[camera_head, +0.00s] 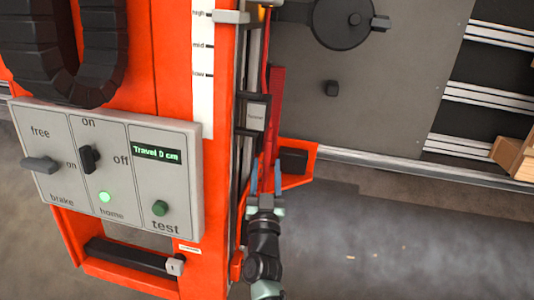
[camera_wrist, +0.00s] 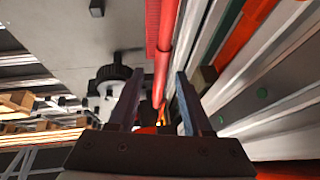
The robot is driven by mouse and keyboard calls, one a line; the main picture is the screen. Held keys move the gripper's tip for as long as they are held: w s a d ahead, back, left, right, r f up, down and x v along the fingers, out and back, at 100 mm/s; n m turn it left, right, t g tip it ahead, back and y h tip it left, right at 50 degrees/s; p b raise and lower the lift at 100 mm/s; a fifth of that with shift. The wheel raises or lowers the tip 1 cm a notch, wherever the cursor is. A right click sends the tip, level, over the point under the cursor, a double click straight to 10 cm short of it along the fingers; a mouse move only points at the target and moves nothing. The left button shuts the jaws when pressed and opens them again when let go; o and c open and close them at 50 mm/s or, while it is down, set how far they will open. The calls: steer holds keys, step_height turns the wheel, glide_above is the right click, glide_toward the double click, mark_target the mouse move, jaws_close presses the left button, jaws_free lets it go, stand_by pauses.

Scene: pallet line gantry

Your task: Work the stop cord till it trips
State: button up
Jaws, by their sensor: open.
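The stop cord is a red line (camera_head: 263,80) running down the right side of the orange gantry post in the head view. In the wrist view the red cord (camera_wrist: 167,40) runs from the top edge down into the gap between my fingers. My gripper (camera_head: 266,172) is open at the lower part of the post, fingers pointing up along it. In the wrist view my gripper (camera_wrist: 159,76) has a finger on each side of the cord, with space visible. I cannot tell how deep the cord lies between them, or whether either finger touches it.
A grey control panel (camera_head: 115,120) on the orange post (camera_head: 180,70) reads "Travel 0 cm" and has a lit green lamp. A red ribbed strip (camera_head: 277,95) and a black box (camera_head: 293,160) on an orange bracket are close to my gripper. Floor at right is open.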

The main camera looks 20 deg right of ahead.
mark_target(267, 153)
steer(key=b+x, duration=0.1)
steer(key=x, duration=0.4)
jaws_close()
stand_by(1.4)
